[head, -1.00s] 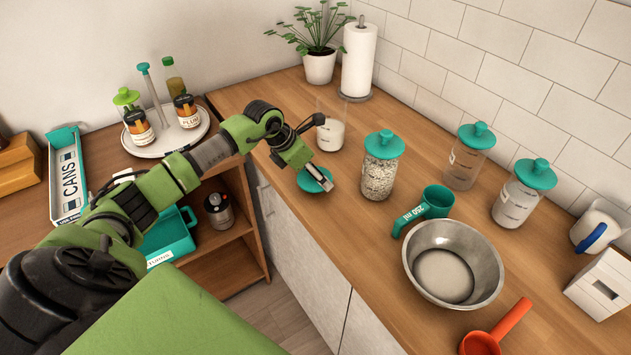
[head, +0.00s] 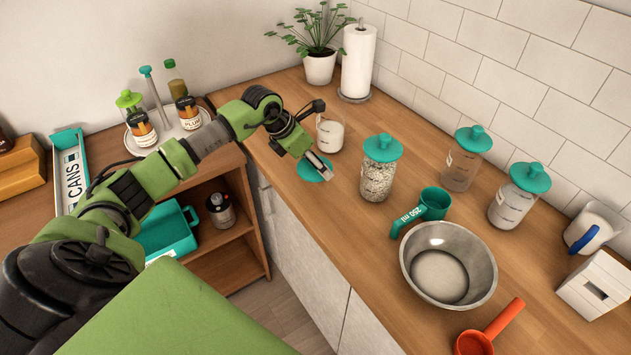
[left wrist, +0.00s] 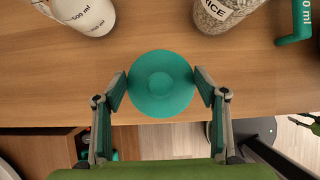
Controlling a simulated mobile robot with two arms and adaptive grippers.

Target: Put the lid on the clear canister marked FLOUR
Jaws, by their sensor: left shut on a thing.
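The teal round lid (head: 306,172) is in my left gripper (head: 321,167), near the counter's front edge. In the left wrist view the lid (left wrist: 160,83) sits between the two fingers of the left gripper (left wrist: 161,88), which touch its rim on opposite sides. I cannot tell how high it is above the counter. The open clear canister (head: 330,133) with white contents stands just behind the lid and has no lid on. It also shows in the left wrist view (left wrist: 85,14) with a 500 ml mark; the word FLOUR is not readable.
The lidded RICE canister (head: 377,178) stands close right of the gripper. A green measuring cup (head: 434,204), a steel bowl (head: 448,265) and two other lidded canisters (head: 461,168) (head: 508,207) are further right. A paper towel roll (head: 358,60) and plant (head: 320,68) stand behind.

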